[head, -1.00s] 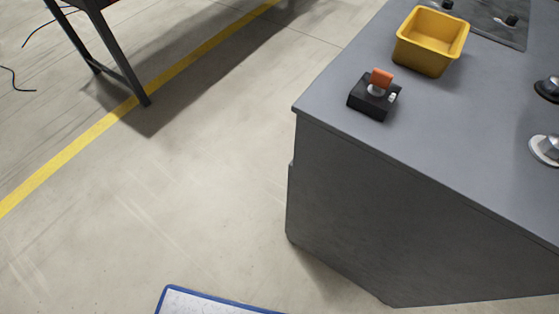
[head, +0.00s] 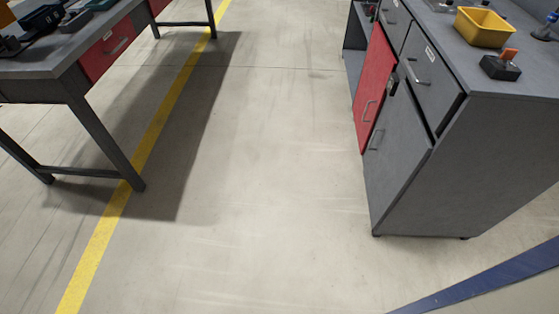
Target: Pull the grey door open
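The grey door (head: 398,162) is the lower front panel of the grey cabinet (head: 490,150), at the right in the head view. It looks shut or nearly so; I cannot tell whether it stands slightly ajar. Its pale bar handle (head: 377,139) is near the panel's left edge. A small dark fitting (head: 392,84) sits above it, close to the red door (head: 373,92). My gripper is not in view.
A grey drawer (head: 430,82) is above the door. A yellow bin (head: 482,27) and a black box with an orange knob (head: 502,65) stand on top. A workbench (head: 75,62) is at left. A blue-edged panel (head: 480,280) is lower right. Floor between is clear.

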